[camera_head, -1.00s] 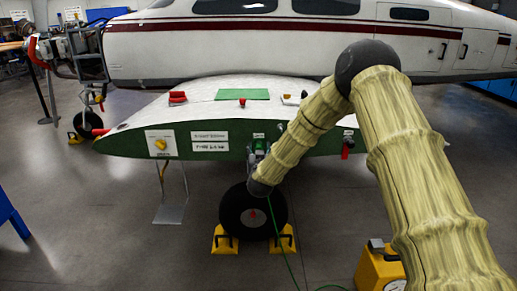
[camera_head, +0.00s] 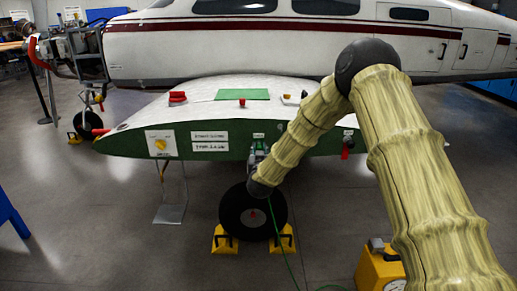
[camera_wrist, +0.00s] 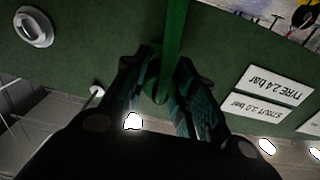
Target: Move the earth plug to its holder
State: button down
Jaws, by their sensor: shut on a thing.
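My gripper (camera_wrist: 160,85) is shut on the earth plug (camera_wrist: 160,94), which is mostly hidden between the dark fingers. Its green cable (camera_wrist: 174,40) runs toward the top of the wrist view. In the head view, my gripper (camera_head: 257,152) is at the wing's green front face (camera_head: 225,155), just below a small white label. The cable (camera_head: 277,228) hangs from there past the wheel to the floor. A pale round ring (camera_wrist: 33,27) is on the green face at the upper left of the wrist view. I cannot tell whether it is the holder.
A black wheel (camera_head: 236,212) stands between yellow chocks (camera_head: 225,238) under the wing. Upside-down pressure labels (camera_wrist: 272,90) are beside my gripper in the wrist view. A red-tagged part (camera_head: 346,152) hangs at the wing's right. A yellow gauge box (camera_head: 375,270) stands at lower right.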

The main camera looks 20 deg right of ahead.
jog(key=shift+s+a, duration=0.15)
jog(key=shift+s, duration=0.25)
jog(key=shift+p+v, duration=0.3)
jog(key=shift+v, duration=1.1)
